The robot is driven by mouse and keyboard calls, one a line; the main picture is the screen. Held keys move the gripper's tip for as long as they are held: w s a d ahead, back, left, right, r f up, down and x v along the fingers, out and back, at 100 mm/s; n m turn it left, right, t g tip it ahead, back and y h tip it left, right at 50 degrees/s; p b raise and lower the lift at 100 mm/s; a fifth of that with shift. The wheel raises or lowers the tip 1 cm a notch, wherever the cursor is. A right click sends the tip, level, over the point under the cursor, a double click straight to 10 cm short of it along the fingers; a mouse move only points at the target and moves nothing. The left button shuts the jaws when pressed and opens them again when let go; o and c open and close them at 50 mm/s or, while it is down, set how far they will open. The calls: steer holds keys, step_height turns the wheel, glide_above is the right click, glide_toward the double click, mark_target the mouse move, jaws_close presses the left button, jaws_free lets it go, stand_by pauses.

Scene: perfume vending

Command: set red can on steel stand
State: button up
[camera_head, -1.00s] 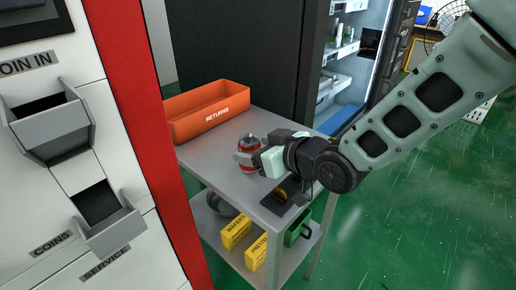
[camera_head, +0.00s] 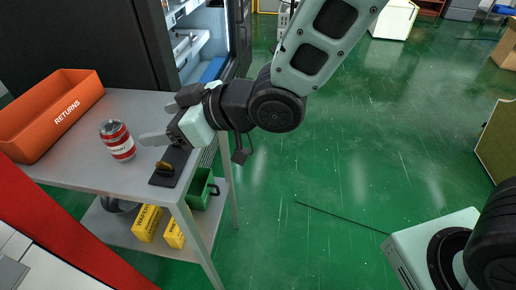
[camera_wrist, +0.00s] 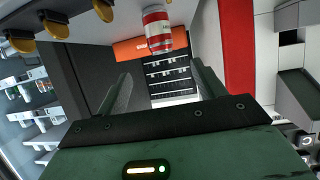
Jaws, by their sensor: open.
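The red can (camera_head: 117,140), with a white label band and silver top, stands upright on the top of the grey steel stand (camera_head: 85,172). It also shows in the wrist view (camera_wrist: 157,30), beyond the fingers and near the top edge. My gripper (camera_head: 158,122) is open and empty, to the right of the can in the head view, with a gap between the near fingertip and the can. In the wrist view both fingers (camera_wrist: 163,85) are spread with nothing between them.
An orange RETURNS bin (camera_head: 55,115) stands left of the can. A dark plate with a yellow piece (camera_head: 170,166) lies by the stand's right edge, close below my gripper. Yellow boxes (camera_head: 147,222) and a green crate (camera_head: 203,187) are on the lower shelf. Green floor at right is largely clear.

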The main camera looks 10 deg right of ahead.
steer(key=s+d+f+m+g+h, duration=0.2)
steer(key=s+d+m+g+h, duration=0.3)
steer(key=s+d+h, duration=0.6)
steer(key=s+d+g, duration=0.1)
steer(key=s+d, duration=0.4)
steer(key=d, duration=0.4)
steer(key=shift+s+d+f+h, duration=0.15)
steer(key=shift+s+f+h, duration=0.15)
steer(key=shift+s+f, duration=0.05)
step_height(320, 180, up, 13)
steer(key=p, duration=1.2)
steer(key=shift+f+p, duration=0.2)
steer(key=shift+p, duration=0.1)
